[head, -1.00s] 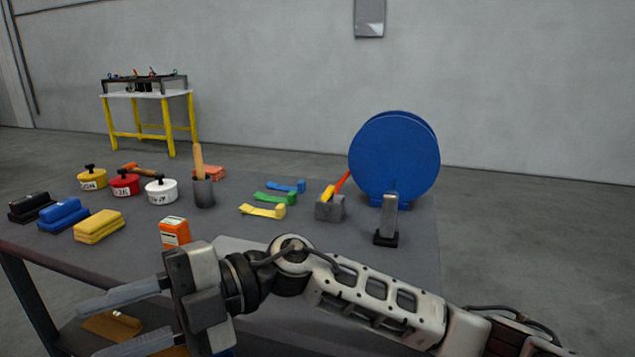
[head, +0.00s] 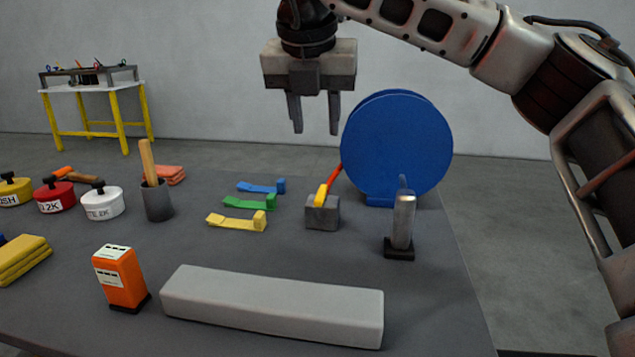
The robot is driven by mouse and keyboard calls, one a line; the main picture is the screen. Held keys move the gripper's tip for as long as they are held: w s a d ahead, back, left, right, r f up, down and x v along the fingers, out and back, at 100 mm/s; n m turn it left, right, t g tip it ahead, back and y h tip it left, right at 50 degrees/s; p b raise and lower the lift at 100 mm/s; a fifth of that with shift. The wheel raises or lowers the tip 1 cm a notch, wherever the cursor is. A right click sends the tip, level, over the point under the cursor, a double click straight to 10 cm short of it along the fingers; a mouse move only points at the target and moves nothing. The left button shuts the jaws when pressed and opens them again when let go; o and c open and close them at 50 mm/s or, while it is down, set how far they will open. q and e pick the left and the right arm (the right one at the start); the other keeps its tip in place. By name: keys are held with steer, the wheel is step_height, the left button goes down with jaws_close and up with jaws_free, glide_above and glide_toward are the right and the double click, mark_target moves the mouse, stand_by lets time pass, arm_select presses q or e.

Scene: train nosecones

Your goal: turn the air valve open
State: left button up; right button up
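A small grey block (head: 322,214) stands on the table, with a yellow piece (head: 321,194) on top and a red bar (head: 335,177) slanting up to the right. It looks like the air valve, though no label shows. My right gripper (head: 315,130) points down in the air above and behind the block in the picture. Its two fingers are apart with nothing between them, and it touches nothing. My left gripper is not in view.
A blue disc (head: 396,145) stands right of the block, with a grey bottle-like tool (head: 402,222) in front. Coloured scrapers (head: 245,202) lie left. A long grey bar (head: 270,303) and orange box (head: 119,277) are in front. A yellow-legged bench (head: 121,123) stands behind.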

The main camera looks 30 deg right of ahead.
mark_target(321, 192)
steer(key=x, duration=1.3)
steer(key=shift+w+f, duration=0.1)
steer(key=shift+f, duration=0.3)
jaws_close()
